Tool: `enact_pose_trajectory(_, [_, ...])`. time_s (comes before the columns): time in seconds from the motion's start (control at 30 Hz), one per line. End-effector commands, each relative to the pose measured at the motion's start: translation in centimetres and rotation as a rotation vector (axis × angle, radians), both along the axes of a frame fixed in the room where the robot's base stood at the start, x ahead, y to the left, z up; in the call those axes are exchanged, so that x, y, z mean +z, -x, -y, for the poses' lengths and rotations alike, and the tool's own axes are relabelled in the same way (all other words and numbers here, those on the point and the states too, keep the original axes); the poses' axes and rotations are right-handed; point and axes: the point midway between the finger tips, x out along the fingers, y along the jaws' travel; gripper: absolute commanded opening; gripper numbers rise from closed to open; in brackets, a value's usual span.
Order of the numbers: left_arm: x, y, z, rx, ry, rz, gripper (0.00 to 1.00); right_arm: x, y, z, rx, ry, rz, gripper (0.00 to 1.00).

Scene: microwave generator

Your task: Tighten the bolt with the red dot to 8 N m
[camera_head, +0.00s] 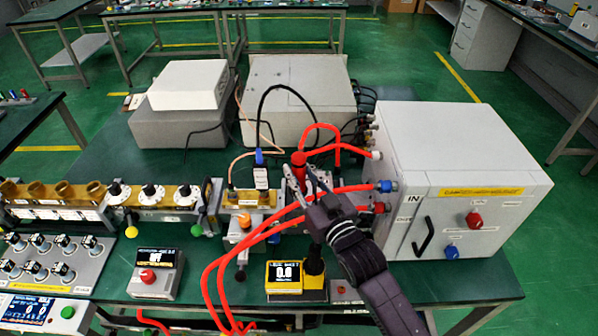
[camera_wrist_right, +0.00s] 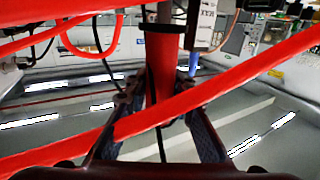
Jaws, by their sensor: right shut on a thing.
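My right gripper (camera_head: 297,180) reaches in from the lower right in the head view, over the middle of the bench. It is shut on a red upright cylinder, whose red top (camera_head: 299,159) shows just beyond the fingertips. In the right wrist view the red cylinder (camera_wrist_right: 163,60) stands between the two fingers (camera_wrist_right: 160,95). I cannot tell whether its far end touches anything. A yellow-framed display (camera_head: 285,274) at the front reads 0.0. The red-dot bolt cannot be made out. My left gripper is not in view.
Red hoses (camera_head: 225,262) loop across the bench, and one crosses the right wrist view in front of the fingers. A white cabinet (camera_head: 455,160) stands close on the right. A row of waveguide parts (camera_head: 150,195) runs left. A control box (camera_head: 157,272) stands front left.

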Motion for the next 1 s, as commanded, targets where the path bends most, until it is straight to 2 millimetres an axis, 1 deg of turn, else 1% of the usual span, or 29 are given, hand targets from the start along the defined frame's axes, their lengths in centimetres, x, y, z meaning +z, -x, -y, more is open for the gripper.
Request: enact_pose_trajectory(1.0, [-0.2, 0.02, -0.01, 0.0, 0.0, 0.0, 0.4, -1.07, 0.1, -0.01, 0.0, 0.005, -0.014, 0.0])
